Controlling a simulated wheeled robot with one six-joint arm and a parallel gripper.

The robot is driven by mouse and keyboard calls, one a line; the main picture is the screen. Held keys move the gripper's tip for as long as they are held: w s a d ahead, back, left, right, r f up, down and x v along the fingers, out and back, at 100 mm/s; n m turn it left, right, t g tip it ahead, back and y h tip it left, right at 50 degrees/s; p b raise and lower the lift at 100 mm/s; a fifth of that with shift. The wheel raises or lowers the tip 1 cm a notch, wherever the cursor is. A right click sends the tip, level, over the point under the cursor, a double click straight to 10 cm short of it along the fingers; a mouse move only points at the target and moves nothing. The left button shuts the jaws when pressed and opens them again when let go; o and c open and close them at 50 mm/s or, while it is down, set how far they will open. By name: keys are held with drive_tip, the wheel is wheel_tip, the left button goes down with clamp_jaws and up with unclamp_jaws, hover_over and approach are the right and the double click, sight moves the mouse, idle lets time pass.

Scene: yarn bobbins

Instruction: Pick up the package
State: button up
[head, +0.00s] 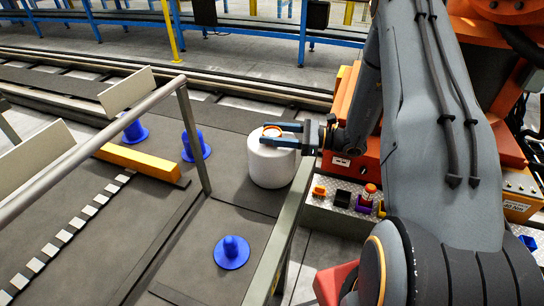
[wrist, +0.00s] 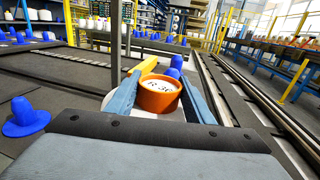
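A white yarn bobbin (head: 272,165) with an orange core stands upright on a grey surface in the middle of the head view. In the wrist view, its orange core (wrist: 159,96) shows between my two blue fingers. My gripper (head: 272,134) is at the bobbin's top, with one finger on each side of the core. The fingers look close to the core, but I cannot tell whether they touch it. Most of the bobbin's white side is hidden in the wrist view. No separate thing is clearly a package.
Blue cones stand nearby: one in front (head: 231,252), others behind (head: 196,146). A grey rail (head: 192,140) runs left of the bobbin, and another post (head: 282,235) stands close in front. A yellow bar (head: 138,162) lies left. Tracks run behind.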

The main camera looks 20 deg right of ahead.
clamp_jaws()
drive_tip(key=shift+r, duration=0.1)
drive_tip(key=shift+r+b, duration=0.4)
drive_tip(key=shift+r, duration=4.6)
